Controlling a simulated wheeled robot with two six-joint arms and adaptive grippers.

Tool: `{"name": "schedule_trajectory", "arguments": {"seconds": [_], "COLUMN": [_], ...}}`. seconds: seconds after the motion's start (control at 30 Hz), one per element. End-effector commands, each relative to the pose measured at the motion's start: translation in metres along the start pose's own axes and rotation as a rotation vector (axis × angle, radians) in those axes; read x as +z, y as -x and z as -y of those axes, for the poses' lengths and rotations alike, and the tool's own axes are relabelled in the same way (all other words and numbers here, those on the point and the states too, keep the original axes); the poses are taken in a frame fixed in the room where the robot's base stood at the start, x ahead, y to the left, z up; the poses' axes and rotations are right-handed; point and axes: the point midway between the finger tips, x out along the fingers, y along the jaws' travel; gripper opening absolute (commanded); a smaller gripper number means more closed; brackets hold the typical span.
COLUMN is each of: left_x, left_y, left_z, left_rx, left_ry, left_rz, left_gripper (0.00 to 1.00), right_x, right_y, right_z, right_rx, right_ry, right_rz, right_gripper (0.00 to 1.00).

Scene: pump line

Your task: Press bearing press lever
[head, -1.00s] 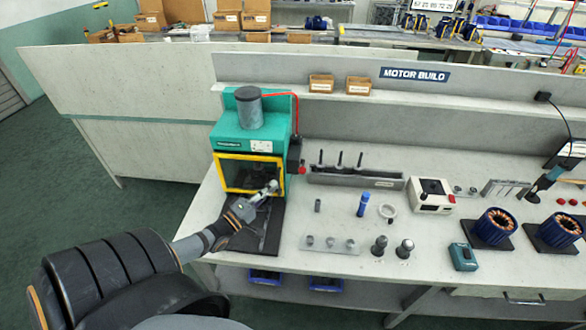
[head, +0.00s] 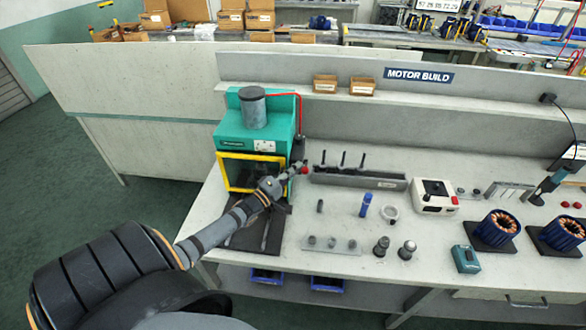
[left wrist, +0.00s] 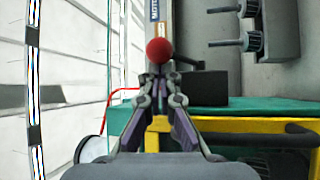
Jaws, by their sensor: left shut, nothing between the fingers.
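The teal bearing press (head: 232,131) stands at the left end of the workbench, with a grey cylinder on top and a yellow-framed front opening. Its lever's red knob (head: 304,170) is at the press's right side; it shows large and round in the left wrist view (left wrist: 159,50). My left gripper (head: 298,168) is shut and empty. Its fingertips (left wrist: 160,74) are right at the knob; I cannot tell whether they touch it. My left arm passes in front of the press's lower right corner. My right gripper is not in view.
A grey rack with upright pins (head: 358,178) stands just right of the knob. A plate with small parts (head: 332,245), a blue cylinder (head: 365,204) and a white control box (head: 436,198) are farther right.

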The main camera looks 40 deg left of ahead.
Motion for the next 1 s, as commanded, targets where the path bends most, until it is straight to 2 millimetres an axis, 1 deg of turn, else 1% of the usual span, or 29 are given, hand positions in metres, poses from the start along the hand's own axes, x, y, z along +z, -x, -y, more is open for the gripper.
{"name": "schedule_trajectory", "arguments": {"seconds": [0.17,0.37,0.77,1.0], "left_x": [0.000,0.002,0.004,0.006], "left_y": [0.001,0.003,0.005,0.009], "left_z": [0.001,0.006,0.010,0.017], "left_rx": [0.002,0.031,0.080,0.105], "left_ry": [-0.002,-0.024,-0.062,-0.082], "left_rz": [0.000,0.000,0.000,0.001], "left_gripper": [0.00,0.00,0.00,0.00], "right_x": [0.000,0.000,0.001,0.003], "right_y": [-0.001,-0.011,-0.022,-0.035], "right_z": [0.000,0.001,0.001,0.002], "right_rx": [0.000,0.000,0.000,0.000], "right_ry": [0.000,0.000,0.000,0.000], "right_rz": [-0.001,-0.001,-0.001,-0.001], "right_gripper": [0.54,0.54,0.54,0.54]}}
